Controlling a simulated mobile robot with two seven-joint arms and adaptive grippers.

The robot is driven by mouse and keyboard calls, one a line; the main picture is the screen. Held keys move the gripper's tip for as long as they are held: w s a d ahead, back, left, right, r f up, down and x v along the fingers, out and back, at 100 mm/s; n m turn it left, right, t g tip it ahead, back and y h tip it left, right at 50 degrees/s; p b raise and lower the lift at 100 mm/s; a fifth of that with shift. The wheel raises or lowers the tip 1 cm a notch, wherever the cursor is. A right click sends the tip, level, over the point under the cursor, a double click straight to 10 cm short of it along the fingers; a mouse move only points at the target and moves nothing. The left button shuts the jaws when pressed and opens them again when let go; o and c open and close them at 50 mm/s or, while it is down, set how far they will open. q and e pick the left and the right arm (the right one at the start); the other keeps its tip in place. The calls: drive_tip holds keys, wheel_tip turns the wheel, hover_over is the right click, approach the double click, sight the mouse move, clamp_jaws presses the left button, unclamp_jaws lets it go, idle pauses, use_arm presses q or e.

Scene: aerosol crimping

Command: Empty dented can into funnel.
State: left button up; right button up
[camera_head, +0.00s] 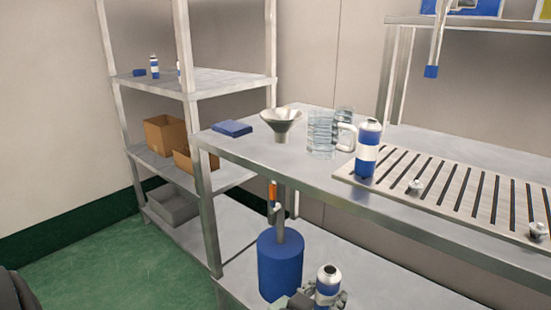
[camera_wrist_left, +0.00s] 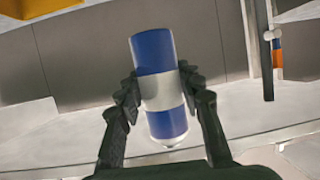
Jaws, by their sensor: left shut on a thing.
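My left gripper (camera_head: 324,299) is at the bottom of the head view, shut around a blue and white can (camera_head: 327,280). The can is roughly upright with its open-looking metal top up. In the left wrist view the fingers (camera_wrist_left: 160,92) press on both sides of the can's white band, and the can (camera_wrist_left: 153,52) shows no clear dent. The metal funnel (camera_head: 281,122) stands on the table, wide mouth up, above and left of the gripper and well apart from it. My right gripper is not in view.
A glass jug (camera_head: 322,135), a blue flat box (camera_head: 232,128) and another blue and white can (camera_head: 366,163) stand on the table (camera_head: 310,172). A slotted board (camera_head: 450,187) lies at right. A blue cylinder (camera_head: 279,268) is beside the gripper. Shelves (camera_head: 195,82) stand at left.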

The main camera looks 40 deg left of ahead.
use_arm(q)
drive_tip(key=shift+s+a, duration=0.1)
drive_tip(key=shift+a, duration=0.15)
